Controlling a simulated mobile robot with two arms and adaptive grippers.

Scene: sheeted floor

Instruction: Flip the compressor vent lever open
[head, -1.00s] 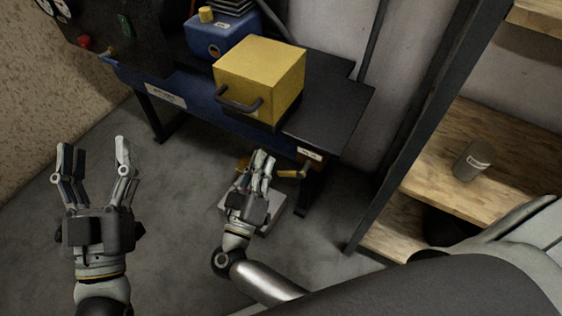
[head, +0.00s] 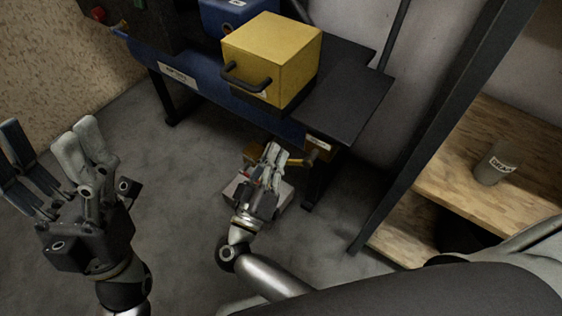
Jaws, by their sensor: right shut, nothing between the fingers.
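The compressor is a blue machine (head: 222,108) with a dark top and a small label on its front. A small yellow lever (head: 311,158) sits low at its right end, below a little pale tag (head: 319,143). My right gripper (head: 272,152) is shut and empty just left of the lever, its fingers pointing up at the machine's lower edge. I cannot tell whether they touch the lever, and the fingers hide part of the yellow fitting. My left gripper (head: 45,143) is open and empty at the left, over the floor.
A yellow box (head: 272,62) with a dark handle stands on the machine's top. A pale block (head: 284,194) lies on the floor beneath my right gripper. A wooden shelf (head: 455,185) with a grey can (head: 494,163) is at the right. Floor at the left is clear.

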